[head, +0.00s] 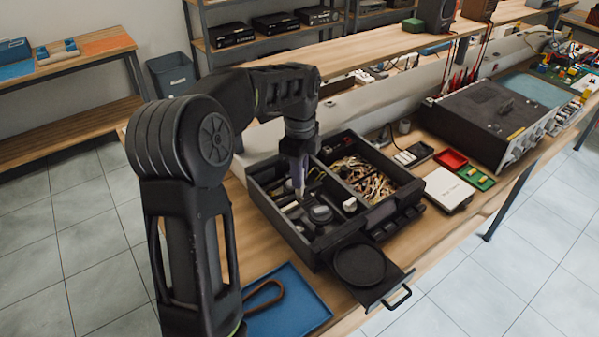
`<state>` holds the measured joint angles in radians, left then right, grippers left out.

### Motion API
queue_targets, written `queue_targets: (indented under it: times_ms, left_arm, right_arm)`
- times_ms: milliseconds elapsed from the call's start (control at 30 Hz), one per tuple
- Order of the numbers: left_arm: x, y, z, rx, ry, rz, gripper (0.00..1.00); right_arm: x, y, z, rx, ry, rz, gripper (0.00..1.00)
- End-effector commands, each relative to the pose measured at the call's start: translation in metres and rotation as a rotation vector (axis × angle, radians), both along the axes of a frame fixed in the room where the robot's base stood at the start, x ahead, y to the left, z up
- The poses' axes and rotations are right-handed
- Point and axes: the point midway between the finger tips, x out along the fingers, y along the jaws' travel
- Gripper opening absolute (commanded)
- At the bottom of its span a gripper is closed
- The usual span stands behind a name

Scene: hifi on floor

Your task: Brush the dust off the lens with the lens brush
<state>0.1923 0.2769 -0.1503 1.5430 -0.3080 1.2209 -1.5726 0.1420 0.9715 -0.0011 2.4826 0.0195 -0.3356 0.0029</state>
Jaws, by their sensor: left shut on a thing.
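My left gripper (299,150) reaches down from above into the left half of a black open case (266,205) on the wooden bench. It is shut on a slim purple-grey thing with a pale tip, which looks like the lens brush (298,178). The brush points down, its tip over the compartment; I cannot tell whether it touches anything. A dark round piece that may be the lens (320,214) lies in that compartment, just below and right of the tip. Dust is too small to make out. My right gripper is not in view.
The case's right compartment holds tangled wires (362,182). A black round pad (359,265) sits on a pulled-out drawer with a handle (399,298) at the front. A blue tray (290,305) with a brown loop lies front left. A large instrument (490,120) stands right.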

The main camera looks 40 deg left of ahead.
Motion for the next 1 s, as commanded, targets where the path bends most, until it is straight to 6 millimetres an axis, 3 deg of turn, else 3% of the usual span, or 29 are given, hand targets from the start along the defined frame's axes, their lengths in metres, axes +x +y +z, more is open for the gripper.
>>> queue_targets:
  times_ms: [1000]
  left_arm:
    - [-0.001, 0.000, -0.089, 0.000, 0.002, 0.000, 0.00]
  right_arm:
    - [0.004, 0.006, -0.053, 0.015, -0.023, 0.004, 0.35]
